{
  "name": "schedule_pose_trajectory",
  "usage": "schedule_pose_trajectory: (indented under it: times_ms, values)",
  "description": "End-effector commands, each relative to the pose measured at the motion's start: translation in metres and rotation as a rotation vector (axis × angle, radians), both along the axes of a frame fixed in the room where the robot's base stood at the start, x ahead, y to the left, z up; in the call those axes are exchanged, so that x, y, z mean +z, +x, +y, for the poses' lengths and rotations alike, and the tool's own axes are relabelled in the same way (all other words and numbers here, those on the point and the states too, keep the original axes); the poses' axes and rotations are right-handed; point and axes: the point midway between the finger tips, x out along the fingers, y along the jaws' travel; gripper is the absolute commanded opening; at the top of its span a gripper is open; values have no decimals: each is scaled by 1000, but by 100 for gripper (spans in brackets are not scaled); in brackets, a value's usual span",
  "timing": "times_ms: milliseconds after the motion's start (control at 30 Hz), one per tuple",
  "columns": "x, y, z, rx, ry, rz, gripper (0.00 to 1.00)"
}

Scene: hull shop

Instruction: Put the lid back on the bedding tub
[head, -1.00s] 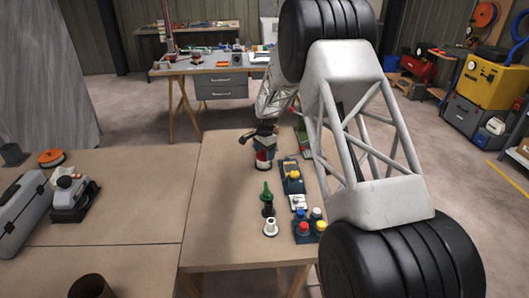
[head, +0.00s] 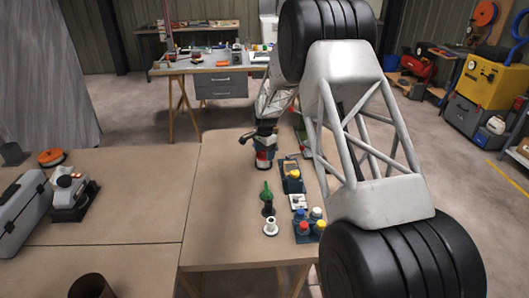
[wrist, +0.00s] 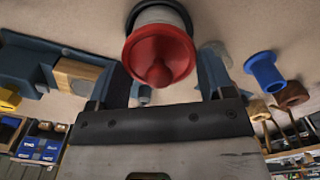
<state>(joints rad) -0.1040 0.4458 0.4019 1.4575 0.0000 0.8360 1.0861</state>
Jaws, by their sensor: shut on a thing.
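The red lid (wrist: 160,58), with a pointed knob in its middle, sits between the two fingers of my gripper (wrist: 165,82) in the wrist view. My gripper is shut on the lid. The white bedding tub (wrist: 158,16) with a dark base is right behind the lid, roughly in line with it. I cannot tell whether the lid is seated on it. In the head view my gripper (head: 264,145) is over the tub (head: 263,165) on the front table, and hides part of the lid.
A green-tipped nozzle (head: 265,190) and a white flanged piece (head: 270,227) stand nearer the front. A tray with coloured caps (head: 310,226) and blue holders (head: 292,182) are on the right. The table (head: 220,215) is clear to the left.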

Motion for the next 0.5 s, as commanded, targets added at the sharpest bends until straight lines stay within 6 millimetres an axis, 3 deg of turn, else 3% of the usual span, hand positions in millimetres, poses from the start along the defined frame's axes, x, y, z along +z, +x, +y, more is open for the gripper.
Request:
schedule_pose_trajectory:
  times_ms: [167,200,300,367,500]
  values:
    - [0,0,0,0,0,0,52]
    - [0,0,0,0,0,0,76]
    - [0,0,0,0,0,0,92]
    - [0,0,0,0,0,0,100]
    - [0,0,0,0,0,0,100]
